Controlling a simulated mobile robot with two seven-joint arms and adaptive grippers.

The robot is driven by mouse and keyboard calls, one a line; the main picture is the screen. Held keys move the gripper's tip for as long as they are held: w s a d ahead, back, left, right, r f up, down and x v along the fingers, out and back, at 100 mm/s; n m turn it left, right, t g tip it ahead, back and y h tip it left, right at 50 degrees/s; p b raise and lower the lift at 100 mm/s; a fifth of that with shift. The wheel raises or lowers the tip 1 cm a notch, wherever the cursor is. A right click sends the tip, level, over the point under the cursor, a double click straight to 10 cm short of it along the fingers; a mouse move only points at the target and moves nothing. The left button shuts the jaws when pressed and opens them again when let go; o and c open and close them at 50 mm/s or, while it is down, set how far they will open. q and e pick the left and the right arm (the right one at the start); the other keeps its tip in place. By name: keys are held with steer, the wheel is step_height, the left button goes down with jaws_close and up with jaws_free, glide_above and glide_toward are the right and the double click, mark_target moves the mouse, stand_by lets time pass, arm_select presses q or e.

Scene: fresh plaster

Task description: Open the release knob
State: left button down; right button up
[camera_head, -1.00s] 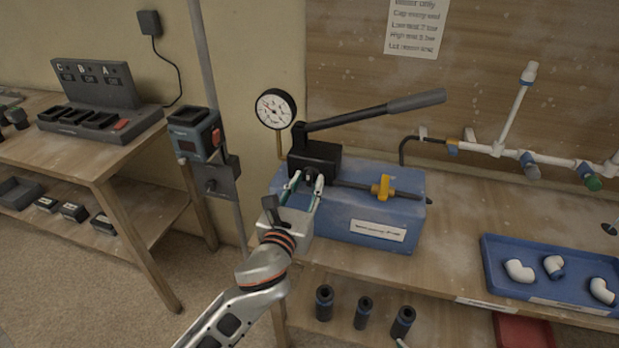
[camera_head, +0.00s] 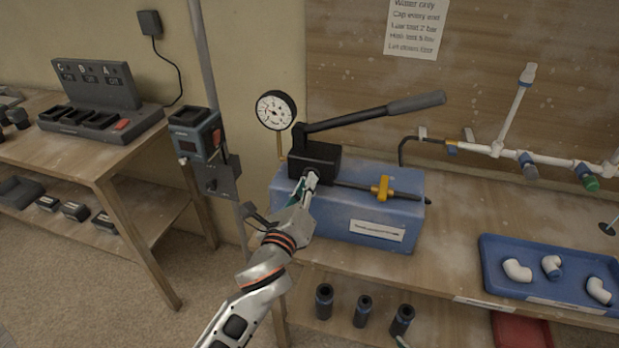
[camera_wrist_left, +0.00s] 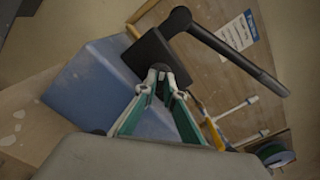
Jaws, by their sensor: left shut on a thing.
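A blue test pump (camera_head: 340,205) with a black pump block (camera_head: 314,161) and a long black lever stands on the wooden bench. The release knob is a small dark knob at the front of the block, mostly hidden by my fingers; its dark top shows in the left wrist view (camera_wrist_left: 161,68). My left gripper (camera_head: 307,182) is at the front of the block. Its fingertips are shut on the knob, and they also show in the left wrist view (camera_wrist_left: 160,79). My right gripper is not in view.
A pressure gauge (camera_head: 275,111) stands behind the pump. A yellow valve (camera_head: 382,188) sits on the dark rod right of my gripper. A blue tray (camera_head: 490,270) with white elbows is at the right. A grey post with a blue device (camera_head: 195,135) stands left.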

arm_select(q)
steer(key=n+p, duration=0.2)
steer(key=n, duration=0.6)
steer(key=shift+f, duration=0.1)
steer(key=shift+n+p, duration=0.55)
steer(key=shift+n, duration=0.65)
steer(key=c, duration=2.1)
jaws_free()
steer(key=shift+s, duration=0.15)
